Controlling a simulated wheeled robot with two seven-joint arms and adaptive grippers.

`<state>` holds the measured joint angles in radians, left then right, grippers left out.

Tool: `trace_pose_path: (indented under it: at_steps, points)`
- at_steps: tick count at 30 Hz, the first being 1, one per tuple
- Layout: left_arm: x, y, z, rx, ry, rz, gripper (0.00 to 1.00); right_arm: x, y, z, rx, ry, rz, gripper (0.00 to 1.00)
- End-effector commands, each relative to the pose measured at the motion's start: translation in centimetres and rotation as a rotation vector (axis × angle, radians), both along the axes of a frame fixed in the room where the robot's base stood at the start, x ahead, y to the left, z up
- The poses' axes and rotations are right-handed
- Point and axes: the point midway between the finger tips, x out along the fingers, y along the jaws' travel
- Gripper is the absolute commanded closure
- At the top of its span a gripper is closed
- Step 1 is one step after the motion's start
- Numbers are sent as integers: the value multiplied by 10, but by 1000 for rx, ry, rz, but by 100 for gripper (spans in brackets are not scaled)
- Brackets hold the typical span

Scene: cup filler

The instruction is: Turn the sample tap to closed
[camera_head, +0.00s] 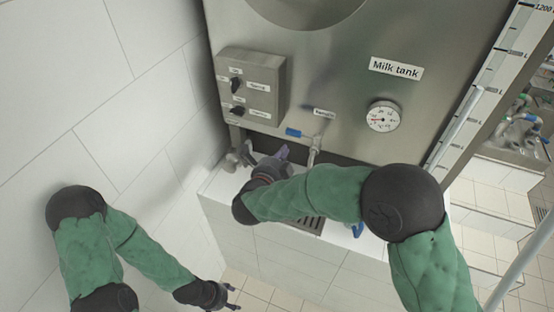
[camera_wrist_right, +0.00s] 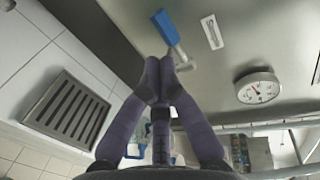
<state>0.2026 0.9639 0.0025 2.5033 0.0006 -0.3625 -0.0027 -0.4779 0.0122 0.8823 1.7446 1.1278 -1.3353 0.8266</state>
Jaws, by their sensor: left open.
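The sample tap (camera_head: 313,148) is a steel tap on the front of the milk tank, below a small label. Its blue handle (camera_head: 293,132) points left in the head view, across the spout. In the right wrist view the blue handle (camera_wrist_right: 165,27) lies just beyond the fingertips. My right gripper (camera_head: 283,152) is just below and left of the handle. In the wrist view its fingertips (camera_wrist_right: 161,75) are together with nothing seen between them, apart from the handle. They hide part of the tap. My left gripper (camera_head: 236,298) is open and empty, low at the left, away from the tank.
A control box (camera_head: 252,85) with two black knobs is on the tank at the left. A round gauge (camera_head: 383,117) is to the right. A drain grate (camera_wrist_right: 68,108) lies in the white ledge below. The tiled wall (camera_head: 60,80) bounds the left side.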

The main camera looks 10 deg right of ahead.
Motion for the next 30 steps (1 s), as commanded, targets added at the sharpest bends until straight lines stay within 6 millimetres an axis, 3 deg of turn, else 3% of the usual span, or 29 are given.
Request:
trace_pose_path:
  at_steps: [6,12,30]
  points:
    - [0,0,4,0,0,0,41,31,-21,-7,0,1,-4,100]
    - [0,0,6,0,0,0,41,49,-31,-11,0,0,-2,100]
    - [0,0,1,0,0,0,41,57,-35,-14,1,-2,0,100]
